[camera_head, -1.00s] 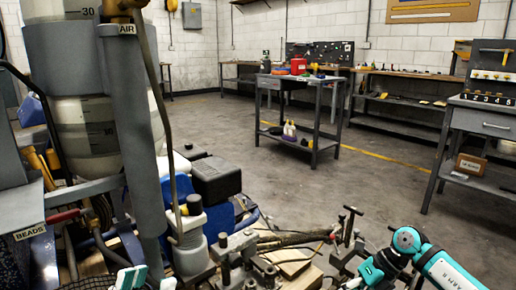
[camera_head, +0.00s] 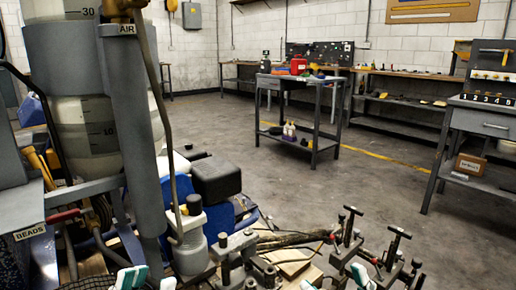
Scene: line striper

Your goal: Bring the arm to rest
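My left gripper (camera_head: 148,282) shows only at the bottom edge, left of centre. Its teal and white fingertips stand apart with nothing seen between them, so it looks open. My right gripper (camera_head: 336,281) also shows only by teal and white tips at the bottom edge, right of centre. They are apart, and I see nothing held. The rest of both arms is out of view below the picture. The line striper fills the left side, with its grey upright column (camera_head: 133,130) and translucent bead tank (camera_head: 88,130).
Metal clamps and T-handles (camera_head: 394,246) stand close at the bottom right. A black box (camera_head: 216,180) sits on the machine. A grey cart (camera_head: 300,115) with a red container (camera_head: 298,66) stands farther back. A workbench (camera_head: 488,121) is at right. The floor between is clear.

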